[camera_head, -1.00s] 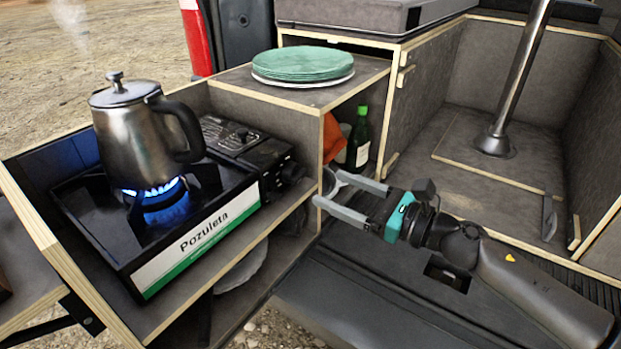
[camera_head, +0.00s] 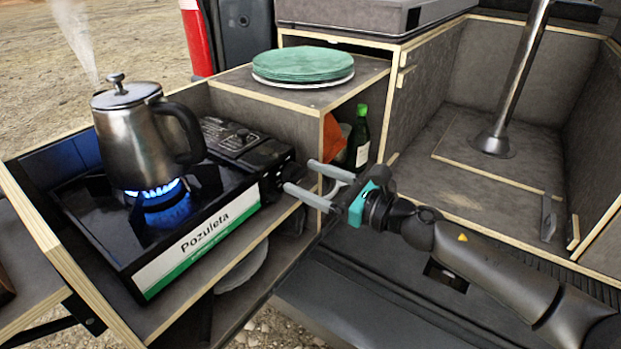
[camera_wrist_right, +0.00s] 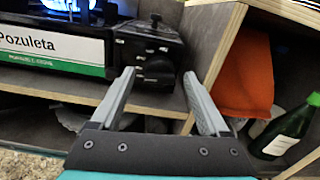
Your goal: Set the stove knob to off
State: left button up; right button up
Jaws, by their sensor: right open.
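The camping stove (camera_head: 195,215) sits in the wooden box at the left, with a blue flame (camera_head: 160,200) burning under a steaming steel kettle (camera_head: 140,135). The stove knob (camera_head: 270,182) is on the right end of the stove's front, dark and partly hidden beside my fingers. In the right wrist view the knob (camera_wrist_right: 157,72) shows between and beyond the fingertips. My right gripper (camera_head: 298,175) is open and empty, its fingers pointing at the knob from the right, apparently just short of it. My left gripper is not in view.
A wooden divider with the shelf edge (camera_head: 318,160) stands close to my right fingers. Green plates (camera_head: 303,65) are on the top. A green bottle (camera_head: 359,140) and an orange cloth (camera_wrist_right: 245,75) are in the compartment to the right of the stove.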

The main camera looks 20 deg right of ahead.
grip_shut()
dwell(0.5)
